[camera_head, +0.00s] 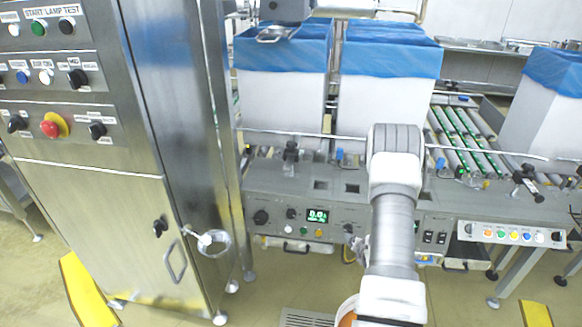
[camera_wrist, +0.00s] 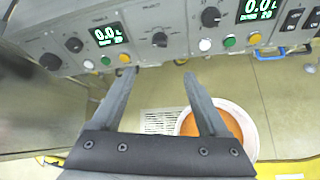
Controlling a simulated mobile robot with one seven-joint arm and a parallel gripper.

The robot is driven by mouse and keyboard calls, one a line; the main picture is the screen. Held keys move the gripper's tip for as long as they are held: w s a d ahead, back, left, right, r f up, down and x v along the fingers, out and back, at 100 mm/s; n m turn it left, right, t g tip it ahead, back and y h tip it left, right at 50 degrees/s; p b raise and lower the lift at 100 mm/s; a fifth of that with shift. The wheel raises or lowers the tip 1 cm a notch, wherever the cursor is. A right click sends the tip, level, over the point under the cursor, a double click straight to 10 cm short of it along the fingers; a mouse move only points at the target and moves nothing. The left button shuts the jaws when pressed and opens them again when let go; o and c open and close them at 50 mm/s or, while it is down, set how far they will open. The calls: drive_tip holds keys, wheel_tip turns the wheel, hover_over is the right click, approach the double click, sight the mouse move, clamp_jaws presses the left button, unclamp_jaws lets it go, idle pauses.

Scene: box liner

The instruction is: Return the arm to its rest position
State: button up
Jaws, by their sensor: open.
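My arm (camera_head: 388,225) rises from the bottom of the head view, with its rounded upper joint in front of the grey control panel. The head view does not clearly show my gripper's fingers. In the wrist view my gripper (camera_wrist: 160,77) is open, with its two dark fingers well apart and nothing between them. Beyond the fingertips are the lower edge of the control panel (camera_wrist: 155,58) and the floor. The fingers look close to the panel in the picture, but I cannot tell the exact gap.
A steel cabinet (camera_head: 90,215) with buttons stands at left. Blue-lined white boxes (camera_head: 285,95) stand behind the control panel (camera_head: 280,190). Another lined box (camera_head: 545,130) is at right, beside rollers (camera_head: 465,140). A thin rail runs before the boxes. Floor shows below the panel.

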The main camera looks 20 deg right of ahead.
drive_tip(key=w+a+r+n+t+y+p, duration=0.1)
drive_tip(key=w+a+r+n+y, duration=0.25)
drive_tip(key=a+r, duration=0.35)
drive_tip(key=w+a+r+n+t+y, duration=0.1)
drive_tip(key=w+a+r+n+y, duration=0.1)
drive_tip(key=a+r+n, duration=0.5)
drive_tip(key=w+a+r+n+t+y+p, duration=0.1)
drive_tip(key=w+a+r+n+y, duration=0.3)
drive_tip(key=r, duration=0.6)
drive_tip(key=s+a+r+n+g+y+p, duration=0.1)
drive_tip(key=s+a+r+n, duration=0.2)
drive_tip(key=a+r, duration=0.15)
drive_tip(key=s+a+r+n+g+y, duration=0.1)
drive_tip(key=s+a+r+n+g, duration=0.1)
drive_tip(key=a+r+n, duration=0.3)
drive_tip(key=s+a+r+n+g+p, duration=0.1)
drive_tip(key=s+a+r+n+g, duration=0.1)
drive_tip(key=s+a+r+n, duration=0.45)
drive_tip(key=s+a+r+n+g+p, duration=0.1)
drive_tip(key=s+a+r+n+g, duration=0.25)
drive_tip(key=s, duration=0.55)
drive_tip(key=s+d+r+n+t+h+p, duration=0.1)
drive_tip(key=s+d+r+n+h, duration=0.1)
drive_tip(key=s+n, duration=0.4)
drive_tip(key=s+d+r+n+h, duration=0.1)
drive_tip(key=s+d+n+h, duration=0.2)
drive_tip(key=s+n+h, duration=0.2)
drive_tip(key=shift+s+d+r+n+t+p, duration=0.35)
drive_tip(key=shift+s+n, duration=0.2)
drive_tip(key=shift+n, duration=0.2)
